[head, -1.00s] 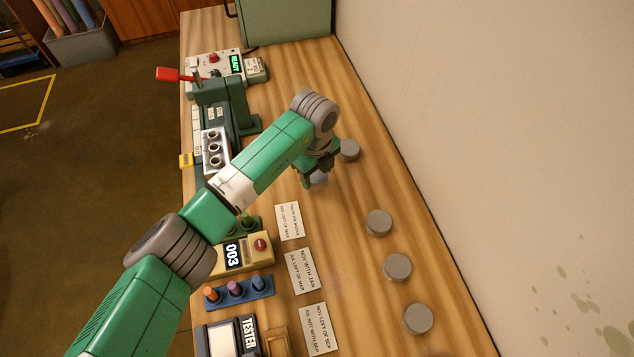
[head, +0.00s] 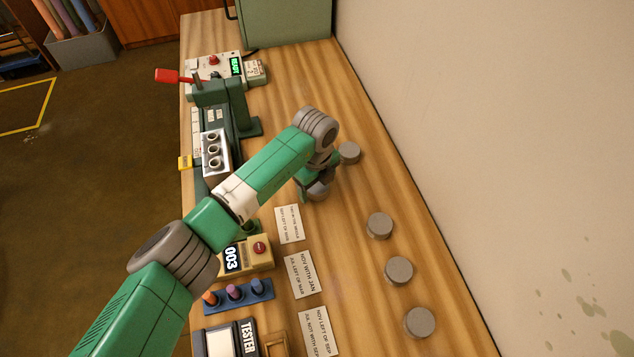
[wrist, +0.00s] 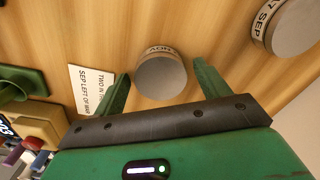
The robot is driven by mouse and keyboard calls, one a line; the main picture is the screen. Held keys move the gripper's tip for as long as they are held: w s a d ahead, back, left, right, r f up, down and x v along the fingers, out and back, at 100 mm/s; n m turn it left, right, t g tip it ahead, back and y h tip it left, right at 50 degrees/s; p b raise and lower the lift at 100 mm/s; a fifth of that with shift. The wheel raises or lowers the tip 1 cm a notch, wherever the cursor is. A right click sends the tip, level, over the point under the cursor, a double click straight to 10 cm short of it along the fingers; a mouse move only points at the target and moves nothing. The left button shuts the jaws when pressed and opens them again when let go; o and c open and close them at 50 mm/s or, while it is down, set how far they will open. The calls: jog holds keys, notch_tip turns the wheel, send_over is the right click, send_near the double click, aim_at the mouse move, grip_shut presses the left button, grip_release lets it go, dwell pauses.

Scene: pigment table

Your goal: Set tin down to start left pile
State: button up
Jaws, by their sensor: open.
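My gripper (wrist: 162,78) is open, its two green fingers spread on either side of a round grey tin (wrist: 161,75). The tin's side label reads NOV. Gaps show between the tin and both fingers. In the head view my gripper (head: 317,178) is low over the middle of the table, with the arm covering much of it. A second grey tin (wrist: 295,25), labelled SEP, stands to the right in the wrist view. In the head view one tin (head: 349,153) stands just right of my gripper.
Three more grey tins (head: 379,225) stand in a line down the table's right side. White note cards (head: 290,224) lie left of them. A yellow counter box (head: 246,256), colored knobs (head: 233,292) and a tester (head: 232,338) line the left edge. A wall bounds the right.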

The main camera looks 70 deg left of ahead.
aim_at(316, 186)
notch_tip(316, 186, up, 12)
jog(key=p, duration=0.2)
jog(key=shift+s+r+p, duration=0.15)
jog(key=shift+p, duration=0.2)
dwell(0.3)
